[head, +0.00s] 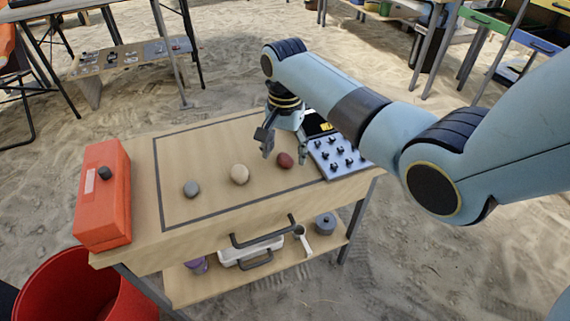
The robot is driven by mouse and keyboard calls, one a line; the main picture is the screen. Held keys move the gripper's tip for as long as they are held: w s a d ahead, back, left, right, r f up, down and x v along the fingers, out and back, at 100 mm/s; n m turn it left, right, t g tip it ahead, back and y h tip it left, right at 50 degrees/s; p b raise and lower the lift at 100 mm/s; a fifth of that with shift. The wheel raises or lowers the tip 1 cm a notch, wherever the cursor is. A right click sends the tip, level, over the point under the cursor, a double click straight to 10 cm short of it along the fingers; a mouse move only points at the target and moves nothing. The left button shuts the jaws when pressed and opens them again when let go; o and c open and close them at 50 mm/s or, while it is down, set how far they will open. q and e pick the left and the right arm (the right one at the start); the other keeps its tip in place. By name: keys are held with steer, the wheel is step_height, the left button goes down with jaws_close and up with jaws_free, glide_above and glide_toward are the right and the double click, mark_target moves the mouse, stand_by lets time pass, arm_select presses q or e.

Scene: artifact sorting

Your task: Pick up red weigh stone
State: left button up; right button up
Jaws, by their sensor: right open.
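The red weigh stone (285,160) lies on the table (215,215) inside the dark outlined rectangle, at its right side. A cream stone (239,174) and a grey stone (191,189) lie to its left in a row. My right gripper (283,152) comes down from above with its fingers spread, open and empty. Its fingertips appear around or just above the red stone; I cannot tell the exact height gap. My left gripper does not show.
A device with black knobs (338,156) stands just right of the red stone, close to the gripper. An orange box (103,205) stands at the table's left end. A red bin (75,290) is on the sand below. The lower shelf (190,285) holds several items.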

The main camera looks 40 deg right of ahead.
steer(key=shift+f, duration=0.85)
steer(key=c, duration=1.2)
steer(key=shift+r, duration=0.15)
step_height(320, 180, up, 4)
steer(key=shift+r+p, duration=0.1)
steer(key=shift+p, duration=0.7)
steer(key=s+r+p, duration=0.1)
steer(key=s+r, duration=0.1)
steer(key=s, duration=0.2)
steer(key=s+r+p, duration=0.2)
steer(key=s, duration=0.1)
steer(key=s+r+p, duration=0.1)
steer(key=s+r, duration=0.1)
steer(key=s, duration=0.2)
steer(key=shift+s+r, duration=0.3)
